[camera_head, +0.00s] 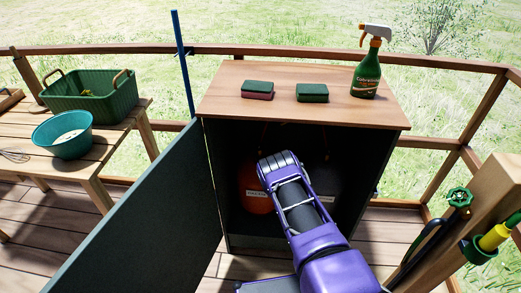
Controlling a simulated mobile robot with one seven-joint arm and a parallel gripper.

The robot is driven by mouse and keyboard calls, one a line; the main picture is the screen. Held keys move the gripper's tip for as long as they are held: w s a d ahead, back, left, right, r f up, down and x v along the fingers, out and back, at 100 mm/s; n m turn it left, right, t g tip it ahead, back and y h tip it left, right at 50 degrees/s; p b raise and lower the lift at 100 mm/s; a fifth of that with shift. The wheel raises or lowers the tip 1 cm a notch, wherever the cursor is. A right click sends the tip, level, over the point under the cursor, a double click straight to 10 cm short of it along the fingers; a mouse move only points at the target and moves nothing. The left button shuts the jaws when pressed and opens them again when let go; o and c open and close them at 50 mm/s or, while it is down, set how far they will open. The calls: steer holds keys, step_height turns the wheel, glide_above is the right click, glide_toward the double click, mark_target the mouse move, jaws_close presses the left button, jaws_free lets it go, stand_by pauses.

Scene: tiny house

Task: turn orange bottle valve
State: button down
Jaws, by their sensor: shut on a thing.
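An orange bottle (254,188) with a small white label stands inside the open cabinet, on the left. My purple arm reaches into the cabinet from the lower right. My gripper (279,163) is at the upper right of the orange bottle, its grey end covering the area near the bottle's top. The fingertips and the valve are hidden behind the gripper's own body. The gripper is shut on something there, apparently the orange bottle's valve. A dark grey bottle (326,180) with a white label stands to the right, partly behind my arm.
The cabinet door (150,225) stands open at the left. The cabinet top (240,90) carries two sponges (312,92) and a green spray bottle (367,75). A wooden bench with a green basket (90,102) and teal bowl (62,140) is at left. A wooden post (490,195) is at right.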

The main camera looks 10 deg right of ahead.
steer(key=shift+n+y, duration=0.3)
steer(key=shift+w+d+r+n+y, duration=0.1)
steer(key=shift+d+n+y, duration=0.15)
steer(key=shift+n+y, duration=0.6)
steer(key=shift+n+g+y, duration=0.6)
steer(key=shift+n+y, duration=0.05)
steer(key=shift+y, duration=0.55)
steer(key=shift+n+g+y, duration=0.6)
steer(key=shift+y, duration=0.55)
steer(key=shift+c, duration=1.7)
jaws_free()
steer(key=shift+d, duration=0.1)
steer(key=p+v, duration=0.4)
steer(key=v, duration=1.3)
